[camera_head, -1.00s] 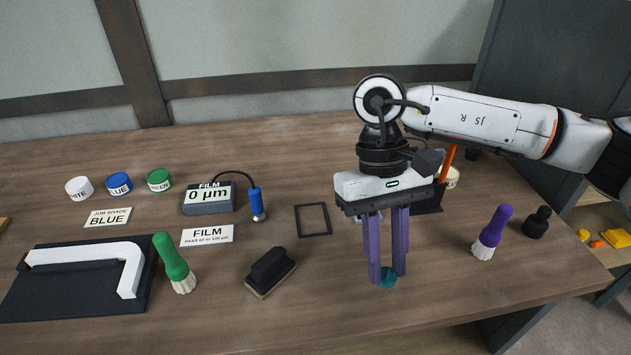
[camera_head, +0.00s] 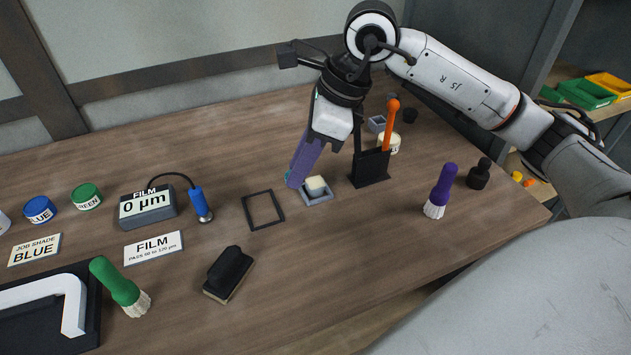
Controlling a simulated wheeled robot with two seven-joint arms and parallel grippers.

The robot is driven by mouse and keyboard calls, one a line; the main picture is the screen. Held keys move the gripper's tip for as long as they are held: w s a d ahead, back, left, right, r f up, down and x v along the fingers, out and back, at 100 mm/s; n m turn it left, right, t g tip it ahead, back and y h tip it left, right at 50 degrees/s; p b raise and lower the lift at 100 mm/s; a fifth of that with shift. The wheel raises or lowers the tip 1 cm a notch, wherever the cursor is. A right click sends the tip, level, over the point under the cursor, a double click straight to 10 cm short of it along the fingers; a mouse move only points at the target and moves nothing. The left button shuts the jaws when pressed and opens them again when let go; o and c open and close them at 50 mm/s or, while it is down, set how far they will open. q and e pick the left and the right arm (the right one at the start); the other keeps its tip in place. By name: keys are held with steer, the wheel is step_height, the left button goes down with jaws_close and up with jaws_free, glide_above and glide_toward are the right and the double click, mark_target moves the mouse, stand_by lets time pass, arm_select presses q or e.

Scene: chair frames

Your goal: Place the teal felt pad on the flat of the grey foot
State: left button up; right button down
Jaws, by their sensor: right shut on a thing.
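My right gripper (camera_head: 296,182) is shut on the teal felt pad (camera_head: 288,175). Only a sliver of teal shows at the purple fingertips; the fingers hide the rest. The gripper is tilted, with its tips low over the table at the left edge of a small grey square dish (camera_head: 318,200). The dish holds a cream block. I cannot tell whether the pad touches anything below it. No grey foot can be picked out with certainty; a small grey square piece (camera_head: 377,124) stands farther back. My left gripper is not in view.
A black holder (camera_head: 371,168) with an orange-handled tool stands right of the gripper. A black frame (camera_head: 263,209) lies to the left. A black-handled brush (camera_head: 228,273), a green brush (camera_head: 120,287) and a purple brush (camera_head: 440,190) are nearer. The front middle of the table is clear.

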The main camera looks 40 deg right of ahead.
steer(key=w+d+r+m+t+h, duration=0.2)
steer(key=d+r+m+h, duration=0.15)
steer(key=m, duration=0.75)
steer(key=m+h, duration=0.1)
steer(key=m, duration=0.1)
glide_toward(314, 181)
steer(key=shift+g, duration=0.3)
steer(key=x, duration=0.5)
steer(key=shift+w+f, duration=0.2)
steer(key=shift+w, duration=0.2)
steer(key=c, duration=1.5)
jaws_free()
steer(key=shift+r, duration=0.1)
steer(key=p+v, duration=0.1)
steer(key=v, duration=1.1)
